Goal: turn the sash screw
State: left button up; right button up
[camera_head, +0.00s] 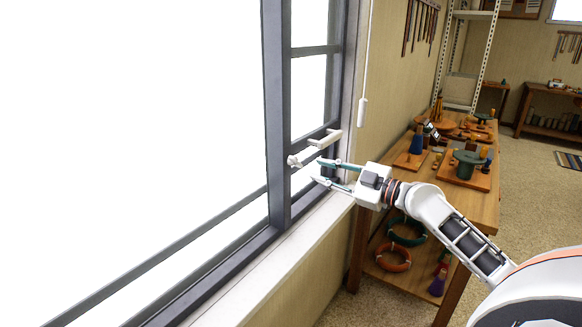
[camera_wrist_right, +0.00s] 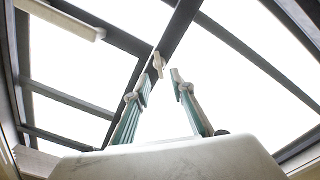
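A small pale knob, which looks like the sash screw (camera_head: 293,161), sits by the dark upright of the window frame, at the left end of a white bar. In the right wrist view a small cream piece, apparently the same screw (camera_wrist_right: 158,65), shows against the dark frame bar, beyond and between the fingertips. My right gripper (camera_head: 318,171) is open, with its two fingers pointing left at the window, just right of and below the knob. Its open fingers also show in the wrist view (camera_wrist_right: 159,80). I see no contact with the screw. My left gripper is not in view.
The white bar (camera_head: 318,147) lies close above the right fingers. A white wand (camera_head: 362,112) hangs beside the window frame. The pale sill (camera_head: 290,265) runs below. A wooden workbench (camera_head: 484,208) with tools and spools stands to the right.

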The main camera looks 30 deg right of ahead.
aim_at(298, 162)
jog(key=p+x, duration=0.2)
jog(key=x, duration=0.4)
jog(key=shift+w+r, duration=0.15)
jog(key=shift+w, duration=0.1)
jog(key=shift+w+a, duration=0.25)
jog(key=shift+w, duration=0.3)
grip_shut()
